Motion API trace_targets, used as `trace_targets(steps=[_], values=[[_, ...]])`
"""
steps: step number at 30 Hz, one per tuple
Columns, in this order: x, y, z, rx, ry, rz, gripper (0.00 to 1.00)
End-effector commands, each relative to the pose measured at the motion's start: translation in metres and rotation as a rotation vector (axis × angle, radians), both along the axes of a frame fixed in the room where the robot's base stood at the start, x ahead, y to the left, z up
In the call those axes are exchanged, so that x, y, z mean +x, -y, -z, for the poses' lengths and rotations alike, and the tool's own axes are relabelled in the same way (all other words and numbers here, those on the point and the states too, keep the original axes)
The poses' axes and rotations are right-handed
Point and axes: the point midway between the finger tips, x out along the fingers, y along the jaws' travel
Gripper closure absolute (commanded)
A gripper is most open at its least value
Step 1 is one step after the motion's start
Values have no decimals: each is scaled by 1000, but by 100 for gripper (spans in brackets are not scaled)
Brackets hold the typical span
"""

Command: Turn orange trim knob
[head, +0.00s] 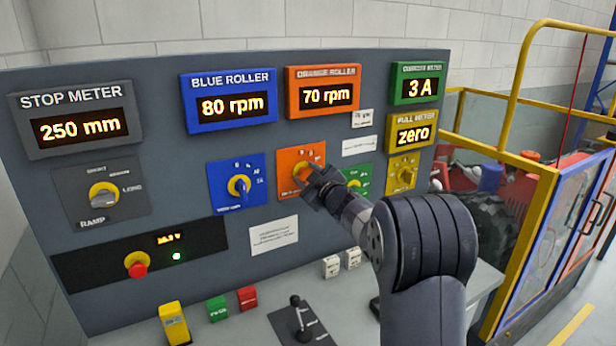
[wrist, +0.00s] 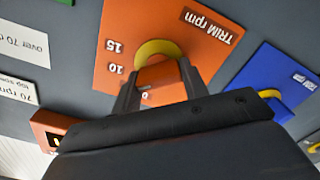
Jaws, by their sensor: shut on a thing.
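The orange trim knob sits on an orange plate (head: 287,158) in the middle of the dark panel. In the head view my gripper (head: 312,180) reaches it from the right and covers part of it. In the wrist view the orange knob (wrist: 158,71) has a yellow ring, and the fingers of my gripper (wrist: 160,88) are closed on its two sides. The plate (wrist: 120,45) reads "TRIM rpm", with 15, 10 and 0 visible. The orange roller display (head: 325,95) above reads 70 rpm.
A blue knob (head: 239,186) is left of the orange one. A green plate (head: 358,180) is close on the right, partly behind my arm. A red stop button (head: 137,264) is lower left. A lever (head: 297,305) and several small blocks stand on the desk below.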

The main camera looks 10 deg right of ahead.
Motion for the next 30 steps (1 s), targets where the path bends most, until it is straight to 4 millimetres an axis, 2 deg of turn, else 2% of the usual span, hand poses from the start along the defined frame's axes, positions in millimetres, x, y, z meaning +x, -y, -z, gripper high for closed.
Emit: trace_targets(steps=[1,5,16,24,25,30], values=[[0,0,0,0,0,0,71],[0,0,0,0,0,0,81],[0,1,-1,146,-50,0,81],[0,0,0,154,-51,0,81],[0,0,0,154,-51,0,57],[0,0,0,154,-51,0,44]])
